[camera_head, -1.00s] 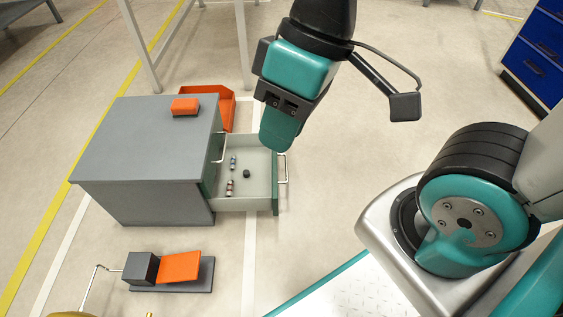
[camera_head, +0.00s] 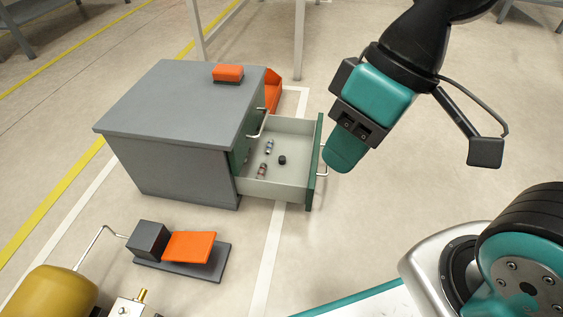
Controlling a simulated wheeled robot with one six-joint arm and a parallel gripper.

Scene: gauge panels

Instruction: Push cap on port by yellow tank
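A small black piece (camera_head: 282,160), which looks like the cap, lies on the floor of the open drawer (camera_head: 297,141). The yellow tank (camera_head: 52,291) is at the bottom left, cut by the picture's edge. A brass-coloured port (camera_head: 141,295) stands up from a light metal block (camera_head: 125,307) just right of the tank, partly cut off. My gripper (camera_head: 341,158) points down beside the drawer's green front, to the right of the black piece and apart from it. The fingers overlap from this angle, so their opening is hidden. I see nothing held in them.
Two small cylindrical parts (camera_head: 269,146) (camera_head: 262,171) lie in the same drawer. The drawer juts from a grey cabinet (camera_head: 180,95) with an orange block (camera_head: 228,72) on top. A grey-and-orange pedal (camera_head: 190,247) sits on the floor near the tank.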

